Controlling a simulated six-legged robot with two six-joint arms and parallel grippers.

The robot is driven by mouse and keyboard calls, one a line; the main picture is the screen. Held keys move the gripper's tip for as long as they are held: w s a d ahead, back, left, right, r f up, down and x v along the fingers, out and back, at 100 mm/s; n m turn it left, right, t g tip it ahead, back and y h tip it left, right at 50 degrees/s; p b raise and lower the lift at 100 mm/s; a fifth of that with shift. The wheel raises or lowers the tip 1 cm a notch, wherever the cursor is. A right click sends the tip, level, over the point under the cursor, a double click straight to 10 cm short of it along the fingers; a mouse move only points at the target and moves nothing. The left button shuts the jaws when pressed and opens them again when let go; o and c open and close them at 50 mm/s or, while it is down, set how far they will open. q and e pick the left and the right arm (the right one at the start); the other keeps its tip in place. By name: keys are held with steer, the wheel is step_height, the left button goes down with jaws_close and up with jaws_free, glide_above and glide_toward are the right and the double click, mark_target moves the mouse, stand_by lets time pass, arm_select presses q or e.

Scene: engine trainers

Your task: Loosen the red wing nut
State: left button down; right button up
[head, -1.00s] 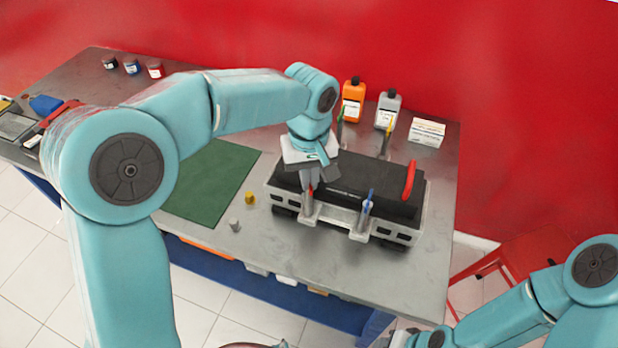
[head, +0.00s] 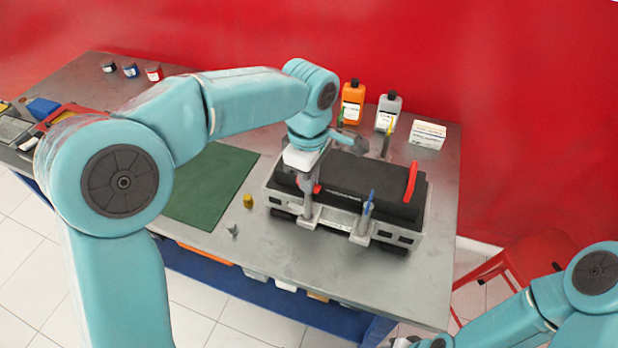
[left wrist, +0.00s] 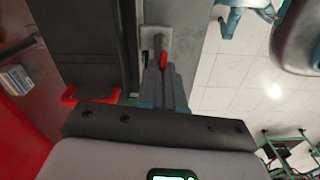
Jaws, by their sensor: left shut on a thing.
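The engine block (head: 343,176) is a black-topped grey unit on the bench, with grey brackets along its near side. The red wing nut (head: 316,188) is on the near left bracket, partly hidden by my left gripper (head: 307,190). In the left wrist view the red wing nut (left wrist: 163,61) shows at the tips of the fingers (left wrist: 162,75). My left gripper comes from above and is shut on it. A blue wing nut (head: 368,207) is on the near right bracket. Of my right arm only links show at the lower right; its fingers are outside the picture.
A red handle (head: 410,182) stands up from the block's right end. Behind it are an orange bottle (head: 352,104), a grey bottle (head: 388,112) and a white box (head: 428,134). A green mat (head: 210,186) lies left, with a small yellow part (head: 248,201) beside it.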

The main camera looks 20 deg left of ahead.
arm_select(q)
steer(key=shift+n, duration=0.7)
steer(key=shift+a, duration=0.1)
steer(key=c, duration=1.3)
jaws_free()
steer(key=shift+r, duration=0.2)
step_height(320, 180, up, 16)
steer(key=shift+p, duration=1.05)
